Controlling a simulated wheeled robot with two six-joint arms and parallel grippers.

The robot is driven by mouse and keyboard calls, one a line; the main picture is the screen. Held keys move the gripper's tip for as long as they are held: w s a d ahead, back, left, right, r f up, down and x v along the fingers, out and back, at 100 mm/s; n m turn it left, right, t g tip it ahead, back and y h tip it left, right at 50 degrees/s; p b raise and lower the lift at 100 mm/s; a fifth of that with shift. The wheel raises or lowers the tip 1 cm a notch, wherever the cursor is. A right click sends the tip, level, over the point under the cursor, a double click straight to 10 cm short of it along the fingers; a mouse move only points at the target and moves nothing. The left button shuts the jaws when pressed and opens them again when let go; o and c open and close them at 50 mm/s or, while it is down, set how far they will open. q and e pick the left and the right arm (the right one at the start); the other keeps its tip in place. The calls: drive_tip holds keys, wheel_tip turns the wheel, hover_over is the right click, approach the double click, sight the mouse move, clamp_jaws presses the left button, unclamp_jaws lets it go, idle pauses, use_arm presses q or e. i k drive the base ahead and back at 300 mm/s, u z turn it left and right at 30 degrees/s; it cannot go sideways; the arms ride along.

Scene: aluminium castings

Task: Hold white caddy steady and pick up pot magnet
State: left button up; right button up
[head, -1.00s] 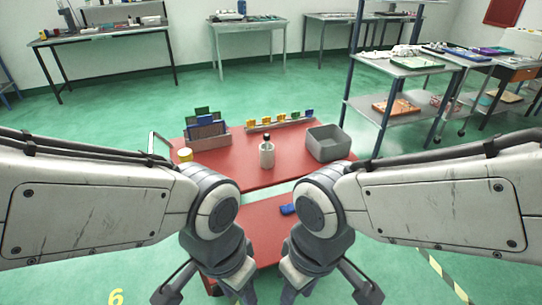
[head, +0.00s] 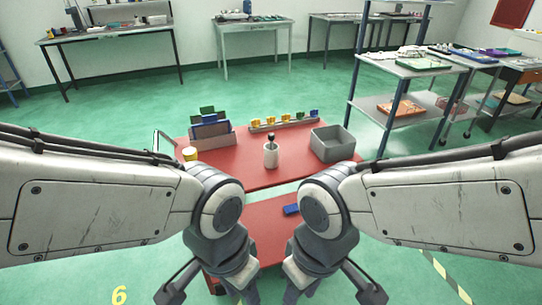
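A small white upright caddy (head: 270,157) stands on the red table top, near the middle. A thin dark-tipped item (head: 271,138) sticks up out of it; it is too small to tell whether this is the pot magnet. My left gripper (head: 208,291) and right gripper (head: 328,291) hang low at the bottom of the head view, in front of the table and well apart from the caddy. Their fingertips are partly cut off by the picture edge, so their opening is unclear. I see nothing held in either.
A grey open bin (head: 331,143) stands right of the caddy. A blue item (head: 291,210) lies on the nearer red surface (head: 265,225).

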sight(271, 137)
drive_tip(key=z, duration=2.1)
drive_tip(key=i, duration=1.15)
drive_tip(key=u, duration=2.75)
